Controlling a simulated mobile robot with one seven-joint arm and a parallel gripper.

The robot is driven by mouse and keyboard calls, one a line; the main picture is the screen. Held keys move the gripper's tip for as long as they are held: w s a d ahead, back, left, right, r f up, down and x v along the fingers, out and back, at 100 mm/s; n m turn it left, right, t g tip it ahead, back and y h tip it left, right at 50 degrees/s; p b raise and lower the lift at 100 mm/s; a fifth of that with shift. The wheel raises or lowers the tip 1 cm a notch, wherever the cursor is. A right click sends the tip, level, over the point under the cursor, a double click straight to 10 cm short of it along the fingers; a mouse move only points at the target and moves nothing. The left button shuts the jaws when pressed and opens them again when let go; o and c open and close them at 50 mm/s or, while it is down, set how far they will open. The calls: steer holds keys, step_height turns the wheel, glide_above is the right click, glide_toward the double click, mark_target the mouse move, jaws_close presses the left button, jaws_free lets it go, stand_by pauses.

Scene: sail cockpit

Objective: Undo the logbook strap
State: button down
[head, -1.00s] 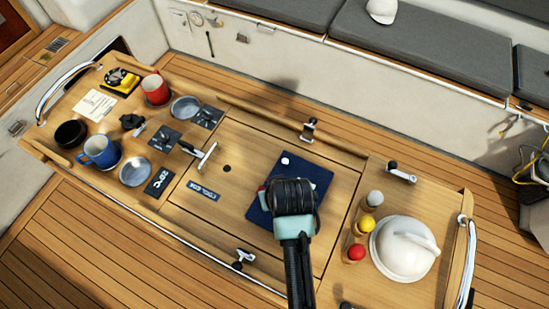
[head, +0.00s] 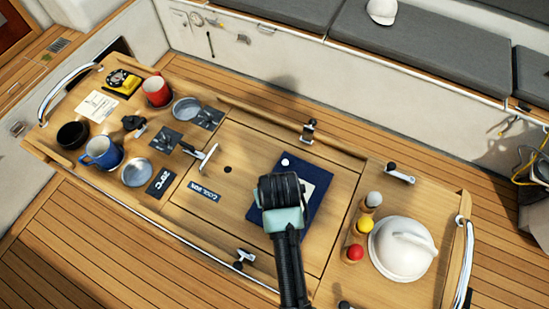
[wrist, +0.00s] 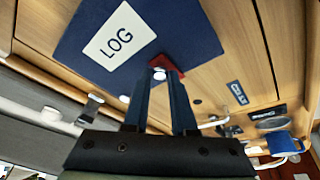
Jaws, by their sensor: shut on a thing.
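The navy logbook (head: 318,180) lies flat on the cockpit table; its white LOG label (wrist: 111,41) shows clearly in the wrist view. My gripper (wrist: 160,80) is at the edge of the book, its fingers close together. A red piece of the logbook strap (wrist: 175,66) shows at the fingertips, with a pale round stud (wrist: 159,73) beside it. The fingers are shut on this strap piece and partly hide it. In the head view my wrist covers the strap and the book's near middle.
To the right stand grey, yellow (head: 365,222) and red eggcup-like pieces and a white dome (head: 403,248). To the left are a metal-handled latch (head: 205,160), a blue mug (head: 102,153), a red mug (head: 156,90) and dishes. A COOL BOX label (head: 202,191) marks the table.

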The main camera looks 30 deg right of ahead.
steer(key=shift+w+a+r+g+h+p, duration=0.45)
steer(key=shift+w+r+g+h+p, duration=0.2)
steer(key=shift+g+p, duration=0.3)
steer(key=shift+w+a+r+n+g+h, duration=0.1)
steer(key=shift+w+a+n+g+h, duration=0.15)
steer(key=shift+g+h, duration=0.25)
steer(key=shift+w+a+r+n+g+h, duration=0.15)
steer(key=shift+w+g+h, duration=0.2)
steer(key=shift+g, duration=0.2)
steer(key=g+h+b, duration=0.1)
steer(key=b, duration=0.1)
steer(key=w+a+g+h+b, duration=0.1)
steer(key=b, duration=0.1)
steer(key=shift+w+a+f+g, duration=0.1)
steer(key=shift+w+f+g, duration=0.2)
steer(key=shift+g, duration=0.1)
steer(key=g+b, duration=0.1)
steer(key=b, duration=0.1)
steer(key=w+a+g+h+b, duration=0.1)
steer(key=b, duration=0.1)
steer(key=n+h+b, duration=0.1)
steer(key=b, duration=0.1)
steer(key=shift+w+a+g, duration=0.15)
steer(key=shift+w+g, duration=0.15)
steer(key=shift+g, duration=0.1)
steer(key=shift+w+a+g+h+b, duration=0.1)
steer(key=shift+g+h+b, duration=0.2)
steer(key=shift+h+b, duration=0.3)
